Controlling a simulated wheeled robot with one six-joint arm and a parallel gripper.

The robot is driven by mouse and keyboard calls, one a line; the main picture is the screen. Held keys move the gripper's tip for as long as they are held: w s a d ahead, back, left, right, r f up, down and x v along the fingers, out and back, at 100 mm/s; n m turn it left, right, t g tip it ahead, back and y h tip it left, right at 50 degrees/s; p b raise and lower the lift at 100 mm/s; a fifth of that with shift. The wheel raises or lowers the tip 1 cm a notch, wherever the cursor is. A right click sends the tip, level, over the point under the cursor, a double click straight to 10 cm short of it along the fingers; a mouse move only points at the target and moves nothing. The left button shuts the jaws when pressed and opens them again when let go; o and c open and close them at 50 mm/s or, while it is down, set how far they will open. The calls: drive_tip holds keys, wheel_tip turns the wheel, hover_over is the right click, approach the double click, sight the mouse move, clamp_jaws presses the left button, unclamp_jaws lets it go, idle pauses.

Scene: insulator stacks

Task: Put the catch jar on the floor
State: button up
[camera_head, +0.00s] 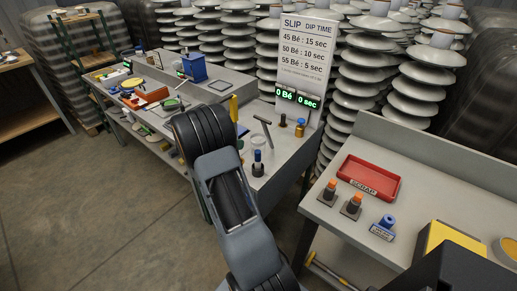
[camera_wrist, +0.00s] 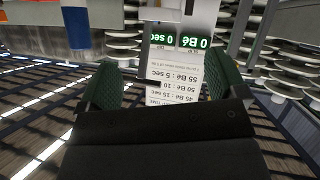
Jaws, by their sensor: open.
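I cannot pick out the catch jar with certainty in either view. In the head view, a small dark bottle with a blue top (camera_head: 257,163) stands near the front edge of the long bench (camera_head: 285,150), but I cannot tell whether it is the jar. My gripper (camera_wrist: 164,82) shows in the wrist view with its two green fingers spread apart and nothing between them. Behind them is the upside-down slip sign (camera_wrist: 175,78). In the head view my arm covers part of the bench and my fingers are hidden.
A right-hand table (camera_head: 320,207) holds a red scrap tray (camera_head: 372,177), orange-topped pieces (camera_head: 355,201), a blue-topped labelled item (camera_head: 386,226) and a yellow block (camera_head: 450,243). Insulator stacks (camera_head: 400,98) stand behind. The floor (camera_head: 95,200) at left is clear.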

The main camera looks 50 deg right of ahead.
drive_tip(key=m, duration=0.2)
drive_tip(key=m+p, duration=0.1)
drive_tip(key=p, duration=0.1)
approach(264, 138)
drive_tip(key=d, duration=0.1)
drive_tip(key=shift+f+p+x, duration=0.2)
drive_tip(key=shift+p+x, duration=0.3)
drive_tip(key=shift+x, duration=1.1)
drive_tip(key=shift+f+p+x, duration=0.25)
drive_tip(key=shift+p+x, duration=0.2)
drive_tip(key=shift+x, duration=1.15)
drive_tip(key=shift+w+a, duration=0.15)
drive_tip(key=c, duration=1.1)
drive_tip(key=shift+c, duration=0.2)
drive_tip(key=shift+r+h+b, duration=0.1)
drive_tip(key=shift+h+b, duration=0.2)
drive_tip(key=shift+b, duration=0.8)
